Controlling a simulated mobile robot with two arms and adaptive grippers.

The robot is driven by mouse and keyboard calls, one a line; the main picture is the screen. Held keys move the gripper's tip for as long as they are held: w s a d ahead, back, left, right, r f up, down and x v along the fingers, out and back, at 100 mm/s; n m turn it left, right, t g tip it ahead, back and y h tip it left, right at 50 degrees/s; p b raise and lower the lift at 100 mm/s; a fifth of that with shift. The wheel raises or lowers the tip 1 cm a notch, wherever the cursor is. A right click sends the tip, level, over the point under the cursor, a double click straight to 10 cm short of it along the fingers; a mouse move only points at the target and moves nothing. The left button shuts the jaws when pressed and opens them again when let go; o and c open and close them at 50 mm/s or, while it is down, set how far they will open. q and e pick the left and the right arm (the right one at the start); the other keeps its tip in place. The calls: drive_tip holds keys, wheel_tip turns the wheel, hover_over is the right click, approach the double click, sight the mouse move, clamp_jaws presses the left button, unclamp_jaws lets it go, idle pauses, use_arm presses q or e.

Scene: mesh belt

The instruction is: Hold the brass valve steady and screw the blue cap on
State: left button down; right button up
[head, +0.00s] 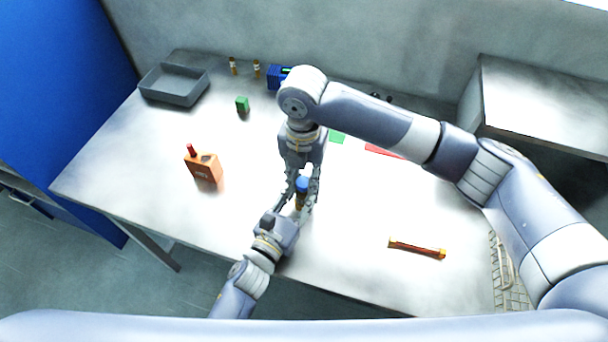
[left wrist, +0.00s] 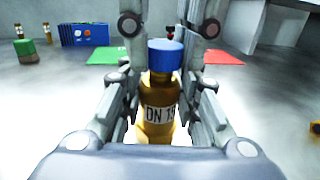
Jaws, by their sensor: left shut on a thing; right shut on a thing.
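The brass valve (head: 299,203) stands upright near the front middle of the table (head: 345,235). In the left wrist view the valve (left wrist: 158,118) is a golden body with a white "DN" label. My left gripper (head: 298,205) reaches in from the front left, its fingers on both sides of the valve body and shut on it. The blue cap (head: 302,184) sits on top of the valve and also shows in the left wrist view (left wrist: 165,54). My right gripper (head: 303,182) points down from above, its fingers shut on the cap. Any thread between cap and valve is hidden.
An orange box (head: 203,167) with a red knob stands to the left. A grey tray (head: 174,98), a green block (head: 242,104) and a blue box (head: 277,78) are behind. A red-and-gold rod (head: 417,248) lies at right. The table's front left is clear.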

drive_tip(key=shift+s+d+f, duration=0.1)
drive_tip(key=shift+d+f, duration=0.15)
drive_tip(key=shift+f, duration=0.55)
drive_tip(key=o, duration=0.4)
idle(0.4)
drive_tip(key=o, duration=1)
drive_tip(key=shift+w+a, duration=0.1)
drive_tip(key=shift+w, duration=0.1)
